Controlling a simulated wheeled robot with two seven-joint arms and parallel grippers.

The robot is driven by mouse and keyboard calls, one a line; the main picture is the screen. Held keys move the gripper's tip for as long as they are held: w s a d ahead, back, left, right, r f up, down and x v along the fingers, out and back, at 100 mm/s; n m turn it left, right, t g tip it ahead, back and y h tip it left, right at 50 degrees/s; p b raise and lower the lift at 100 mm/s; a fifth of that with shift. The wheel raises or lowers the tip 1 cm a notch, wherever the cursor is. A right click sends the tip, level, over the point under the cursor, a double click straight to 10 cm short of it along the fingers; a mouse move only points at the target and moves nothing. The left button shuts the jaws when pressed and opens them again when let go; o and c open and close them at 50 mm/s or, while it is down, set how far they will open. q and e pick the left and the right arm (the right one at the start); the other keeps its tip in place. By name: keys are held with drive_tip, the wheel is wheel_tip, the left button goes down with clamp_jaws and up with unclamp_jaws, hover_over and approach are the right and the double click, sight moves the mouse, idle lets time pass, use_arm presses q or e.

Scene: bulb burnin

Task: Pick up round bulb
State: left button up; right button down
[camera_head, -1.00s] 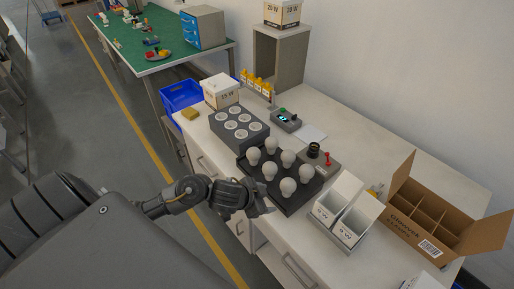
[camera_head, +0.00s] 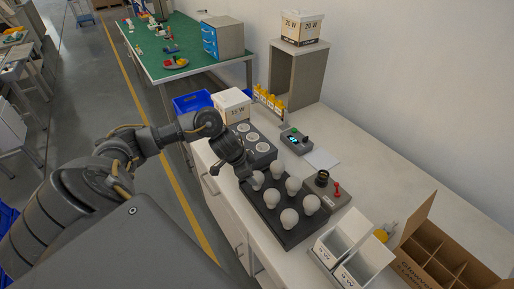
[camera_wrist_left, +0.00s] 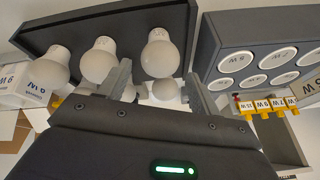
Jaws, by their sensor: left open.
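Several round white bulbs stand upright on a dark tray (camera_head: 262,222) on the bench. One round bulb (camera_head: 257,181) is at the tray's far left corner, right beside my left gripper (camera_head: 246,172). The left wrist view shows my left gripper (camera_wrist_left: 158,82) with its fingers apart. A small bulb (camera_wrist_left: 166,91) shows between the fingers, partly hidden by the gripper body. A larger bulb (camera_wrist_left: 160,54) is just beyond the fingertips. I cannot tell whether a finger touches a bulb. My right gripper is not in view.
A grey block with round white sockets (camera_head: 262,147) stands behind the tray, partly covered by my left arm. An open cardboard box (camera_head: 440,255) stands at the lower right.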

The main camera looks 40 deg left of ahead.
sight(258, 180)
use_arm(q)
drive_tip(key=x, duration=0.3)
drive_tip(key=shift+w+f, duration=0.2)
drive_tip(key=shift+w, duration=0.05)
drive_tip(key=shift+x, duration=2.6)
drive_tip(key=shift+s, duration=0.1)
drive_tip(key=shift+c, duration=0.2)
drive_tip(key=c, duration=0.7)
